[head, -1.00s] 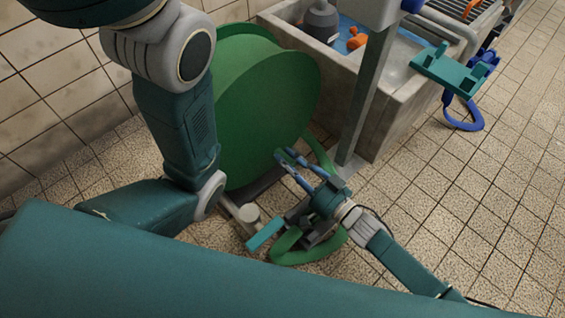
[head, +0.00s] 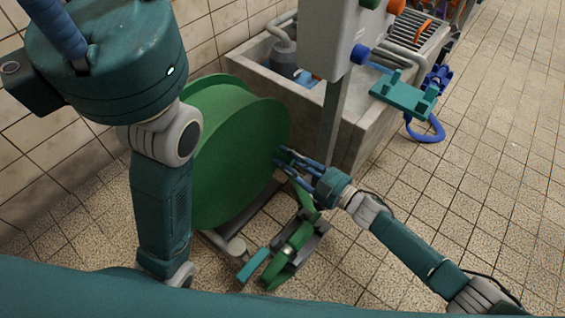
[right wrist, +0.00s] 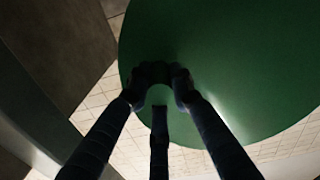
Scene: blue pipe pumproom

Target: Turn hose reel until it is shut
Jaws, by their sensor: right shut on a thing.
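The hose reel (head: 235,165) is a large green drum with round flanges, standing on the floor left of the concrete sink. My own left arm hides part of its left side. My right gripper (head: 279,161) has its fingers at the right face of the reel, near its edge, and is shut on a part of it. In the right wrist view the green reel disc (right wrist: 230,80) fills much of the picture, and the gripper's dark fingers (right wrist: 160,82) close in against it. The gripped part is mostly hidden by the fingers. My left gripper is out of view.
A concrete sink (head: 342,127) stands behind the reel, with a grey post and panel (head: 340,40) in front of it. A teal bracket (head: 404,92) sticks out at right. A green curved piece (head: 291,254) lies low below the gripper. Tiled floor is clear at right.

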